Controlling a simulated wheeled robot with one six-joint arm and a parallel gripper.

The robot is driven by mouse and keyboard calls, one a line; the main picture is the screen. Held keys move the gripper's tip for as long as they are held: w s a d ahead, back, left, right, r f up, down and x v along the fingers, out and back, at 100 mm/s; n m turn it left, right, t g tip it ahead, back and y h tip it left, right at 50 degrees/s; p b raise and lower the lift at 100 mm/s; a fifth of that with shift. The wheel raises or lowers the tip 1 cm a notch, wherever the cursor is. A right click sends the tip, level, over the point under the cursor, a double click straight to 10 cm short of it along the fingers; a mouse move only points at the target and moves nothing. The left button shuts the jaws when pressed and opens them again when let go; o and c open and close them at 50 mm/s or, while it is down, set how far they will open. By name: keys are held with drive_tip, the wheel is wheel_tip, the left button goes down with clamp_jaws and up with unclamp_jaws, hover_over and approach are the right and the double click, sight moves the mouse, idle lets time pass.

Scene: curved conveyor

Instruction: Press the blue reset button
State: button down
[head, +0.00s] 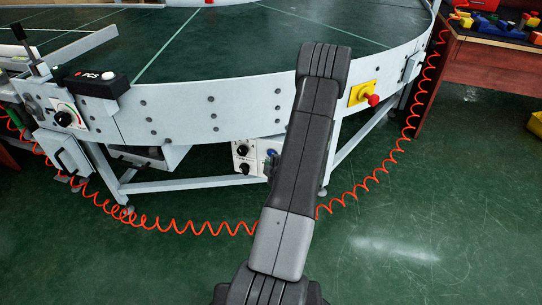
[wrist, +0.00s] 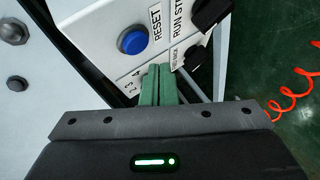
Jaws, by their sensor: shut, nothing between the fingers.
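The blue reset button (wrist: 132,40) is a round button on a white control box (wrist: 100,22), beside the printed word RESET. In the head view the blue button (head: 272,153) shows at the right of the box's face, close to my arm. My gripper (wrist: 158,68) has green fingers, shut together and empty. In the wrist view the fingertips appear just below and right of the button, over the panel's lower part. I cannot tell whether they touch the panel. The button's face is not covered. In the head view my arm mostly hides the gripper.
Black knobs (wrist: 211,14) sit right of the button on the same box. The box hangs under the curved conveyor (head: 210,110). A yellow plate with a red stop button (head: 373,99) is on the conveyor's side. A coiled orange hose (head: 180,226) runs beneath. The green floor in front is open.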

drive_tip(key=s, duration=0.1)
drive_tip(key=s+a, duration=0.1)
drive_tip(key=s, duration=0.1)
drive_tip(key=shift+s+b, duration=0.2)
drive_tip(key=shift+b, duration=0.2)
drive_tip(key=shift+w, duration=0.1)
drive_tip(key=shift+s+a+b, duration=0.3)
drive_tip(key=shift+s+b, duration=0.2)
drive_tip(key=shift+s, duration=0.5)
drive_tip(key=shift+s+a+b, duration=0.25)
drive_tip(key=shift+s+b, duration=0.2)
drive_tip(key=shift+s, duration=0.5)
